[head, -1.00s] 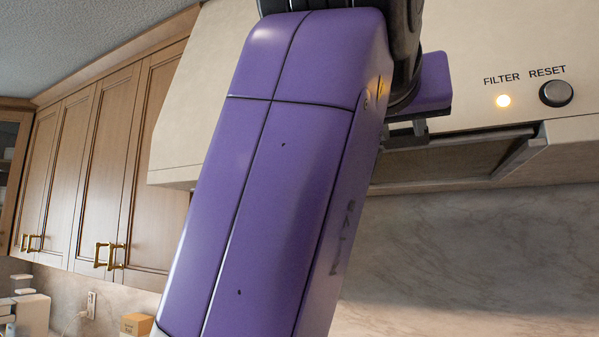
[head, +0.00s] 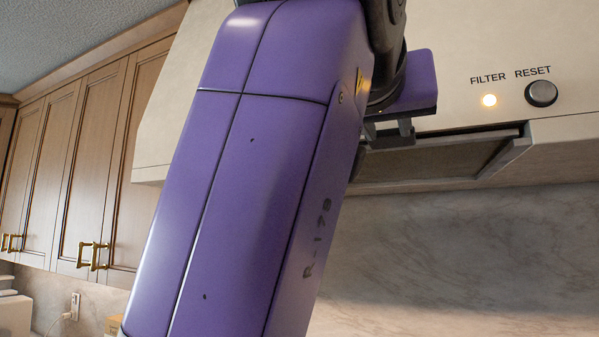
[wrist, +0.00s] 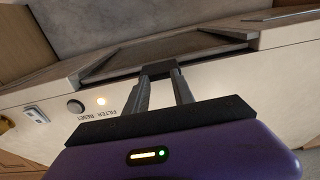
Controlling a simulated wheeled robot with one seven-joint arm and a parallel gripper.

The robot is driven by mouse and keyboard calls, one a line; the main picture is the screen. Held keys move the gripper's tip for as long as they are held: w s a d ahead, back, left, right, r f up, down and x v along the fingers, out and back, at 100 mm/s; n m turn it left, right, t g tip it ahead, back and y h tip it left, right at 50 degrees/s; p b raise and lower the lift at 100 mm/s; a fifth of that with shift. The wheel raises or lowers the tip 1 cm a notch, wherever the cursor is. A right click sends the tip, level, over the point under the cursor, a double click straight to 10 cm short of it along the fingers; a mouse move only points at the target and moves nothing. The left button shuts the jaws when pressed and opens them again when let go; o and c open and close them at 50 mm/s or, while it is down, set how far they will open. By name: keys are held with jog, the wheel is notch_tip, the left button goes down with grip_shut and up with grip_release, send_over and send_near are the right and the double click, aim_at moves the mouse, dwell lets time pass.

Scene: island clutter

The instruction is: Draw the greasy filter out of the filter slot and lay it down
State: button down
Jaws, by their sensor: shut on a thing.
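The greasy filter (head: 435,158) is a brownish flat panel at the underside of the cream range hood, right of my arm in the head view. It also shows in the wrist view (wrist: 160,52), lying in the framed filter slot (wrist: 88,62). My gripper (head: 390,134) is at the front edge of the filter. In the wrist view my gripper (wrist: 175,72) has its two fingers closed on a small dark tab at that edge. The filter's far side and how far it sits in the slot cannot be told.
The hood front (head: 465,60) carries a lit FILTER lamp (head: 489,100) and a RESET knob (head: 541,93) right of my gripper. Wooden cabinets (head: 95,160) stand at left. A marble wall (head: 460,250) is behind, with open space under the hood.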

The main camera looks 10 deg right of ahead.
jog(key=shift+f, duration=0.65)
